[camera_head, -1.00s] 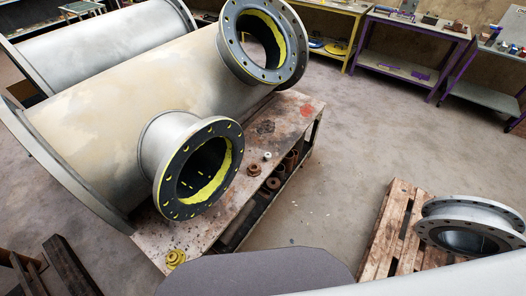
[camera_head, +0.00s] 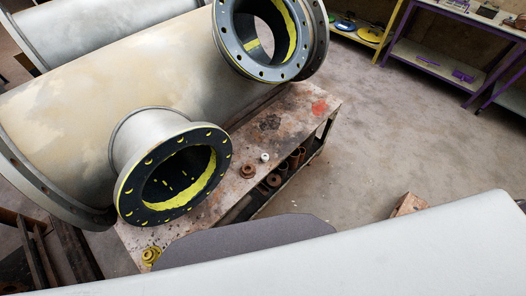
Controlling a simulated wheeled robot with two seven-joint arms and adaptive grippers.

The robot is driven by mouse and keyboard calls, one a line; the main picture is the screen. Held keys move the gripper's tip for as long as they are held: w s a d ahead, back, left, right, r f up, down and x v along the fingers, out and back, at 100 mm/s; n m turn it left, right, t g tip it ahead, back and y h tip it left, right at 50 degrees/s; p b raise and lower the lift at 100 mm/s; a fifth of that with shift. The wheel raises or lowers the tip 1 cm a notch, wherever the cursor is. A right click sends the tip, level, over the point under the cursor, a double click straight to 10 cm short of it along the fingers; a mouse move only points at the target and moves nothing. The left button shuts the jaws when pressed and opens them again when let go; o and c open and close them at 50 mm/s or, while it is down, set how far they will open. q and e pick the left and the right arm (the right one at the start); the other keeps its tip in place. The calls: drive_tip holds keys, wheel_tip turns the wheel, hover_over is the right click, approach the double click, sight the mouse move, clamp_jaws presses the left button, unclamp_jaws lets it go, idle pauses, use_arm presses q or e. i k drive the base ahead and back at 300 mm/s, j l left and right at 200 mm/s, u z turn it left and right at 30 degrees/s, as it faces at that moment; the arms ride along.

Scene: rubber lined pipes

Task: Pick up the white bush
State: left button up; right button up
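The white bush (camera_head: 265,157) is a very small white piece on the top of the low work table (camera_head: 298,101). It lies right of the near pipe flange and beside a rusty brown bush (camera_head: 247,171). No gripper shows in the head view. A broad pale grey surface fills the lower right, and a dark grey rounded shape lies in front of the table.
Large grey pipes with flanges (camera_head: 168,186) rest over the table. Several rusty parts (camera_head: 273,180) sit on its lower shelf, and yellow rings (camera_head: 151,256) lie at its near corner. A wooden pallet (camera_head: 408,204) is partly hidden at right. Open floor lies between.

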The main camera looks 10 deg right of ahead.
sight(265, 157)
drive_tip(key=i+l+u, duration=0.3)
drive_tip(key=l+u, duration=0.15)
drive_tip(key=l, duration=0.4)
drive_tip(key=i+l+u, duration=0.1)
drive_tip(key=l+u, duration=0.3)
drive_tip(key=l, duration=0.5)
drive_tip(key=l+u, duration=0.45)
drive_tip(key=l, duration=0.55)
drive_tip(key=k+l+u, duration=0.15)
drive_tip(key=l+u, duration=0.25)
drive_tip(key=l, duration=0.55)
drive_tip(key=l+u, duration=0.35)
drive_tip(key=l, duration=0.4)
drive_tip(key=j+z, duration=0.15)
drive_tip(key=j, duration=0.2)
